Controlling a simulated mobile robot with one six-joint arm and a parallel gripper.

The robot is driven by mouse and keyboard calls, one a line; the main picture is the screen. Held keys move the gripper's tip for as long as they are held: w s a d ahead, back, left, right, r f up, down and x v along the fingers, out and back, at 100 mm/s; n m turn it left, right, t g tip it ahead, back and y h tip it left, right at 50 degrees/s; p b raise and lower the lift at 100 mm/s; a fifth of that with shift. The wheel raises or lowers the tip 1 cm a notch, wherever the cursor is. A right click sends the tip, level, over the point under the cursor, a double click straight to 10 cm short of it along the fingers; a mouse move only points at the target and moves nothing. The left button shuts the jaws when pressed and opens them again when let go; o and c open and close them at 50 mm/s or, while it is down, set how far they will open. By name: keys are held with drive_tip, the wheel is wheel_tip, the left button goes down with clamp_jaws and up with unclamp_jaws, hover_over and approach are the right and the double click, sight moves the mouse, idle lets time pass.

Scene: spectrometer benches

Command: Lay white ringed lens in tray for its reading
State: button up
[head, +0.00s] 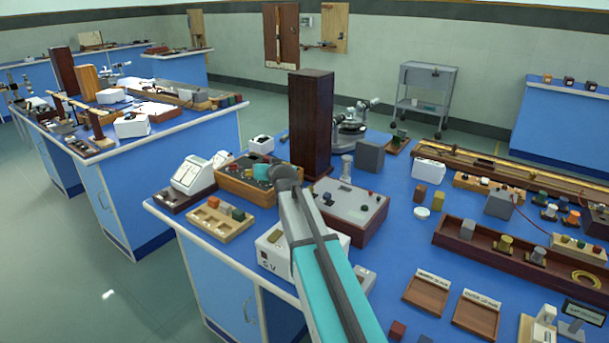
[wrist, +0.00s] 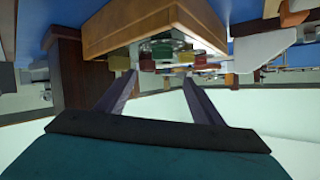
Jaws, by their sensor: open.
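A small round white piece (head: 422,213), which looks like the white ringed lens, lies flat on the blue bench right of centre in the head view. Its ring is too small to make out. Two shallow brown wooden trays with label cards, the left tray (head: 426,293) and the right tray (head: 476,316), lie at the near side of the bench and look empty. The card writing is not legible. My gripper (wrist: 162,88) is open and empty, with its two fingers apart in the wrist view. It is well left of the white piece, near a wooden box with knobs.
The wooden knob box (head: 246,190) and a grey-topped instrument (head: 350,207) stand close to my arm. A tall dark wooden column (head: 311,120) rises behind. A long dark trough (head: 500,248) lies right of the white piece.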

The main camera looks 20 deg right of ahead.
drive_tip(key=s+a+n+t+y+b, duration=0.1)
drive_tip(key=a+t+y+b, duration=0.3)
drive_tip(key=a, duration=2.6)
drive_tip(key=s+a+f+n+g+y+p, duration=0.25)
drive_tip(key=s+a+f, duration=0.35)
drive_tip(key=a+f, duration=0.3)
drive_tip(key=s+d+f+g+h+p, duration=0.1)
drive_tip(key=s+d+f+g+p, duration=0.15)
drive_tip(key=f, duration=0.25)
drive_tip(key=s+d+f+n+g+h+p, duration=0.1)
drive_tip(key=s+d+f, duration=0.15)
drive_tip(key=f, duration=0.25)
drive_tip(key=s+d+f+g+h+p, duration=0.1)
drive_tip(key=s+f+g+p, duration=0.1)
drive_tip(key=s+f, duration=0.15)
drive_tip(key=s+d+f+g+h+p, duration=0.2)
drive_tip(key=s+d+f+g+p, duration=0.35)
drive_tip(key=s+d+f, duration=0.75)
drive_tip(key=s+d+g+p, duration=0.3)
drive_tip(key=s, duration=0.8)
drive_tip(key=s+d+f+m+g+p, duration=0.1)
drive_tip(key=s+d+g+p, duration=0.2)
drive_tip(key=s, duration=0.9)
drive_tip(key=s+d+f+g+p, duration=0.1)
drive_tip(key=s+d+g+p, duration=0.2)
drive_tip(key=s, duration=0.9)
drive_tip(key=shift+d+h+p, duration=0.35)
drive_tip(key=shift+d+p, duration=0.15)
drive_tip(key=shift+d, duration=0.75)
